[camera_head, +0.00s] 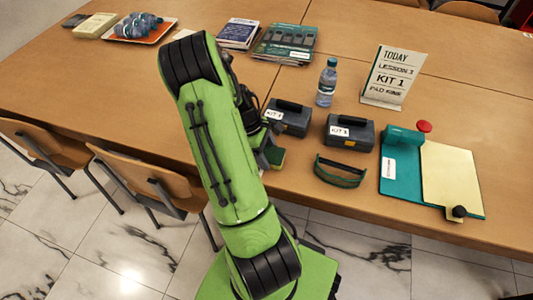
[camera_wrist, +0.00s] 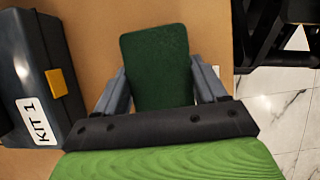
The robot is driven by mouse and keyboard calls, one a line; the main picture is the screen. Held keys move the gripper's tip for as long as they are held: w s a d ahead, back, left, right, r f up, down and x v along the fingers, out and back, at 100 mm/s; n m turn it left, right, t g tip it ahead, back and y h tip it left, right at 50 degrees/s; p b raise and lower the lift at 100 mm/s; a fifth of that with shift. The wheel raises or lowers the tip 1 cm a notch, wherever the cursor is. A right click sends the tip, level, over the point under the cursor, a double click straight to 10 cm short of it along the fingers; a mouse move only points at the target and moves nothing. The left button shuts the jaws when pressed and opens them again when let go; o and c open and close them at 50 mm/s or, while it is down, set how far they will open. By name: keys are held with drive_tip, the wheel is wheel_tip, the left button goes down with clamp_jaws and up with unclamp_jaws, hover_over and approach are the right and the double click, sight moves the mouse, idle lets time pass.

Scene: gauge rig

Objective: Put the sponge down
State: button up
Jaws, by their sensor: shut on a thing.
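The sponge is a dark green block, seen in the wrist view (camera_wrist: 156,62) between the two grey fingers of my gripper (camera_wrist: 158,84). My gripper is shut on it. My gripper (camera_head: 265,150) is mostly hidden behind the arm there. The wooden table (camera_wrist: 92,30) lies under the sponge. I cannot tell whether the sponge touches it.
Two dark kit boxes (camera_head: 288,118) (camera_head: 349,132) stand close by; one labelled KIT 1 is left in the wrist view (camera_wrist: 35,70). Green goggles (camera_head: 340,172), a bottle (camera_head: 327,83), a sign (camera_head: 393,78) and a teal board (camera_head: 432,174) stand or lie right. Chairs (camera_head: 150,185) line the front edge.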

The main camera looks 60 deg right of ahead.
drive_tip(key=o, duration=0.9)
drive_tip(key=shift+f, duration=0.1)
drive_tip(key=shift+o, duration=0.2)
drive_tip(key=d+p+v, duration=0.1)
drive_tip(key=p+v, duration=0.3)
drive_tip(key=v, duration=0.8)
drive_tip(key=shift+a+r, duration=0.35)
drive_tip(key=shift+a, duration=0.15)
drive_tip(key=w+a+r+m+t, duration=0.1)
drive_tip(key=w+a+r+t, duration=0.15)
drive_tip(key=a+r, duration=0.35)
drive_tip(key=w+a+r+t, duration=0.2)
drive_tip(key=w+a+r, duration=0.15)
drive_tip(key=a, duration=0.35)
drive_tip(key=s+a+r+t, duration=0.2)
drive_tip(key=s+a+r, duration=0.1)
drive_tip(key=a, duration=0.5)
drive_tip(key=s+a+r+t, duration=0.3)
drive_tip(key=s+a, duration=0.3)
drive_tip(key=a, duration=0.3)
drive_tip(key=shift+a+r+m+t+y, duration=0.35)
drive_tip(key=shift+r+m+y, duration=0.05)
drive_tip(key=shift+r, duration=0.35)
